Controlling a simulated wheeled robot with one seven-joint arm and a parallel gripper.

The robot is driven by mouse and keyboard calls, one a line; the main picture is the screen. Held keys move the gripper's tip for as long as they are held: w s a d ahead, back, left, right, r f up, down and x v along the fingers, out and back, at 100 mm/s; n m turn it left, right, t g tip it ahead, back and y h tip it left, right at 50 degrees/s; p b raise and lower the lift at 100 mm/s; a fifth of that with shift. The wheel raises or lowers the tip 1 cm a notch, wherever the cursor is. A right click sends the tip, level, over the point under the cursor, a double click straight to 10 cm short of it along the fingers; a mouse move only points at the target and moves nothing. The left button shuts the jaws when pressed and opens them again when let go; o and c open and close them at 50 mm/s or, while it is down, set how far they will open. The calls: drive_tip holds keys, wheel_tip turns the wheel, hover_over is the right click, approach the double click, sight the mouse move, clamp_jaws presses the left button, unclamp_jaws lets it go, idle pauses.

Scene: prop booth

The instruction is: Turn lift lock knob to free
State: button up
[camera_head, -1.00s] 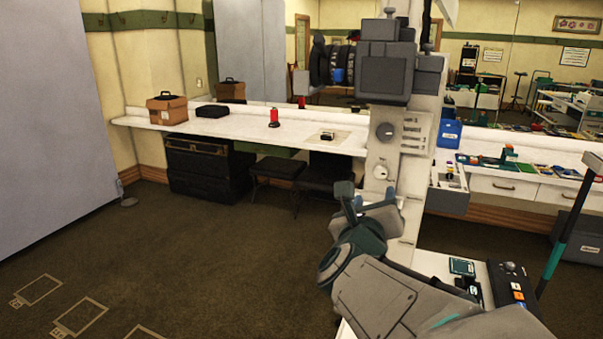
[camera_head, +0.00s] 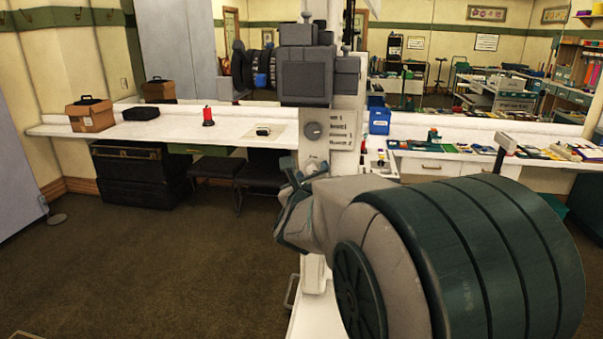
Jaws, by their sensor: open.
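A white column (camera_head: 344,138) with a grey head carries a round grey knob (camera_head: 312,131) on its front face, beside lines of printed text too small to read surely. A smaller pale dial (camera_head: 311,166) sits below it. I cannot tell from the lettering which is the lift lock knob, or how it is set. My gripper (camera_head: 290,176) is open and empty, just left of and below the pale dial in the picture. My arm reaches in from the right and covers the lower column. I cannot tell whether the fingers touch it.
A long white counter (camera_head: 160,131) runs behind the column, bearing a brown box (camera_head: 91,117), a black case (camera_head: 154,113) and a red object (camera_head: 208,117). Black chests (camera_head: 140,172) and stools stand below.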

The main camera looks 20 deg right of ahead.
drive_tip(key=c, duration=1)
drive_tip(key=shift+n+b, duration=0.3)
drive_tip(key=shift+b, duration=0.15)
drive_tip(key=n+b, duration=0.4)
drive_tip(key=n, duration=0.8)
drive_tip(key=shift+r, duration=0.2)
drive_tip(key=n+p, duration=0.1)
drive_tip(key=n, duration=0.3)
drive_tip(key=shift+n+g, duration=0.3)
drive_tip(key=shift+n, duration=0.1)
